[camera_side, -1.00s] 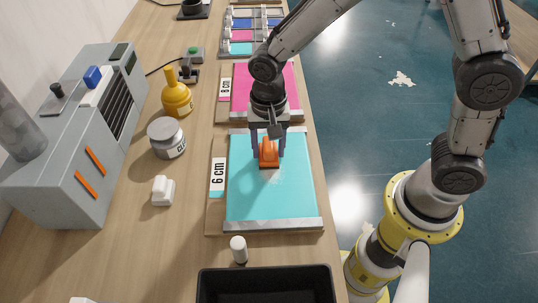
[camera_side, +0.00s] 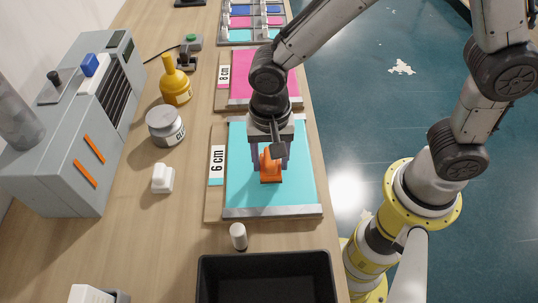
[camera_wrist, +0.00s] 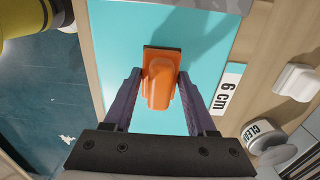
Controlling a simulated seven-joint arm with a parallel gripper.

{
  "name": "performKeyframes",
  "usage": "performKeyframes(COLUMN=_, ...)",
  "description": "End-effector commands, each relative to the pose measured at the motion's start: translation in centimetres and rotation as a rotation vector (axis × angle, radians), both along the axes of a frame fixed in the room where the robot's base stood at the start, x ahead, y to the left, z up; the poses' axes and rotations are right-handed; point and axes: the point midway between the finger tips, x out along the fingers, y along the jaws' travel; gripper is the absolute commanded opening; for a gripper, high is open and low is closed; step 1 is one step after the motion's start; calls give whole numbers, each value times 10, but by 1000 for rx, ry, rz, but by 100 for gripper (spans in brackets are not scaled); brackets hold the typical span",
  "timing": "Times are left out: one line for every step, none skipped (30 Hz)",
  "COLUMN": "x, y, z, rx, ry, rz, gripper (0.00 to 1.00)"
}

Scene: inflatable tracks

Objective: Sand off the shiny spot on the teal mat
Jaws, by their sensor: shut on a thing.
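The teal mat (camera_side: 240,185) lies on a wooden board marked "6 cm", with grey bars at its ends. My gripper (camera_side: 270,164) is shut on an orange sanding block (camera_side: 271,172), which it holds down at the mat's surface near the middle. In the wrist view the block (camera_wrist: 159,80) sits between the purple fingers (camera_wrist: 160,95), with its dark base against the mat (camera_wrist: 120,30). I cannot make out the shiny spot; the block and gripper hide part of the mat.
A black bin (camera_side: 265,260) stands at the front, with a small white-capped bottle (camera_side: 238,236) behind it. To the left are a grey cleaner jar (camera_side: 165,127), a yellow bottle (camera_side: 175,85), a white brush-like item (camera_side: 162,178) and a grey machine (camera_side: 70,140). A pink mat (camera_side: 240,85) lies beyond.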

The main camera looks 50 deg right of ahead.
Motion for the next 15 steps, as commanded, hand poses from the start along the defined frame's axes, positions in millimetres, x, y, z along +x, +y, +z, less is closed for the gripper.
performKeyframes(x=2, y=1, z=13, rx=8, ry=-12, rz=0, gripper=5)
performKeyframes(x=2, y=1, z=14, rx=6, ry=-9, rz=0, gripper=5)
performKeyframes(x=2, y=1, z=18, rx=6, ry=-9, rz=0, gripper=5)
performKeyframes(x=2, y=1, z=20, rx=6, ry=-8, rz=0, gripper=5)
performKeyframes(x=2, y=1, z=23, rx=6, ry=-9, rz=0, gripper=5)
performKeyframes(x=2, y=1, z=27, rx=7, ry=-10, rz=0, gripper=5)
performKeyframes(x=2, y=1, z=30, rx=6, ry=-9, rz=0, gripper=5)
performKeyframes(x=2, y=1, z=33, rx=7, ry=-10, rz=0, gripper=5)
performKeyframes(x=3, y=1, z=36, rx=8, ry=-11, rz=0, gripper=5)
performKeyframes(x=2, y=1, z=39, rx=7, ry=-10, rz=0, gripper=5)
performKeyframes(x=3, y=1, z=42, rx=7, ry=-10, rz=0, gripper=5)
performKeyframes(x=3, y=1, z=45, rx=7, ry=-10, rz=0, gripper=5)
performKeyframes(x=2, y=1, z=48, rx=7, ry=-10, rz=0, gripper=5)
performKeyframes(x=2, y=1, z=51, rx=7, ry=-10, rz=0, gripper=5)
performKeyframes(x=3, y=1, z=54, rx=7, ry=-10, rz=0, gripper=5)
